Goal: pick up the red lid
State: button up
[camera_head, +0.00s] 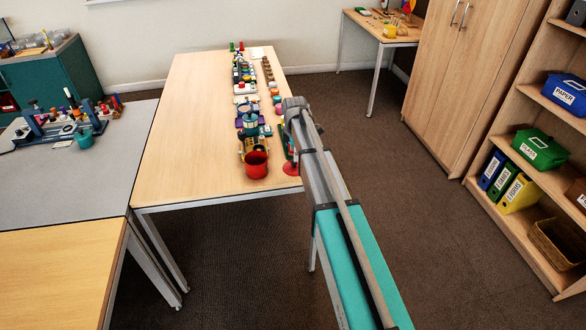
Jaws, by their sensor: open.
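A small red round piece (290,169), which looks like the red lid, lies at the right edge of the long wooden table (190,120), near its front right corner. My arm partly covers it on the right. My gripper (291,150) hangs from the arm's end just above and behind this red piece, over the table's right edge. Its fingers are small and mostly hidden by my arm, and I see nothing held in them. It is open. I cannot tell whether the fingers touch the red piece.
A red cup (256,165) stands just left of the red piece. A row of several small coloured objects runs back along the table's right side. The table's left half is bare. A grey table (100,180) adjoins on the left; shelves (495,215) stand at right.

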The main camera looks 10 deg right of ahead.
aim_at(294, 165)
jog(key=shift+s+f+b, duration=0.1)
jog(key=shift+f+b, duration=2.25)
jog(key=shift+f, duration=0.15)
jog(key=shift+c, duration=0.2)
grip_shut()
